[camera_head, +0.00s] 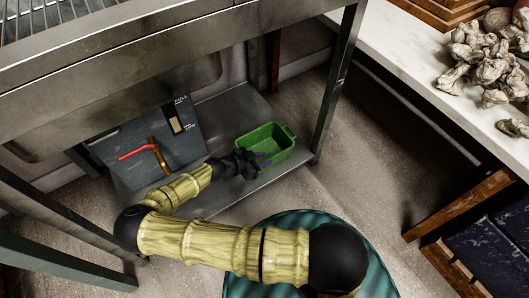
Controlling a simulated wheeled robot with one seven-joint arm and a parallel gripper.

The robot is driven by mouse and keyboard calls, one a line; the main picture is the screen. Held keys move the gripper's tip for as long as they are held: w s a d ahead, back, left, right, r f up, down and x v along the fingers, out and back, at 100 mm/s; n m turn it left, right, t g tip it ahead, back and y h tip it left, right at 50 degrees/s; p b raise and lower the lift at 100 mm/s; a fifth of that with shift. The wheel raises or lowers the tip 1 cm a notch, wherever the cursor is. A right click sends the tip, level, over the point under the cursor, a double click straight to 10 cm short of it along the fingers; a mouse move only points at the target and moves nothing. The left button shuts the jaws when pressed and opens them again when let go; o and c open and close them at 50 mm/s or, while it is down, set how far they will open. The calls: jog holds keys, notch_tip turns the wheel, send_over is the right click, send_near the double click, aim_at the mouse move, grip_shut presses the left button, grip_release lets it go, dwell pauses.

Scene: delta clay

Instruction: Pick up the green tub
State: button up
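The green tub (273,139) is a small open-topped container. It stands near the right end of the low metal shelf under the metal sink table. My gripper (258,164) is dark and sits at the tub's left, near side, with its fingertips at or over the tub's rim. The fingers are small and dark here, so I cannot tell whether they are open, shut, or touching the rim. My arm reaches in from the lower right and hides part of the shelf.
A grey box (150,140) with a red-handled brass valve in front stands left on the shelf (222,112). A metal table leg (338,85) rises just right of the tub. A pale counter (410,50) with clay-like lumps is at right. Floor between is clear.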

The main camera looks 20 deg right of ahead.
jog(key=b+x, duration=0.3)
jog(key=x, duration=0.1)
jog(key=shift+w+a+f+b, duration=0.1)
jog(key=shift+f+b, duration=0.2)
jog(key=shift+b, duration=0.05)
jog(key=shift+w+d+f, duration=0.15)
jog(key=shift+d, duration=0.35)
grip_shut()
dwell(1.3)
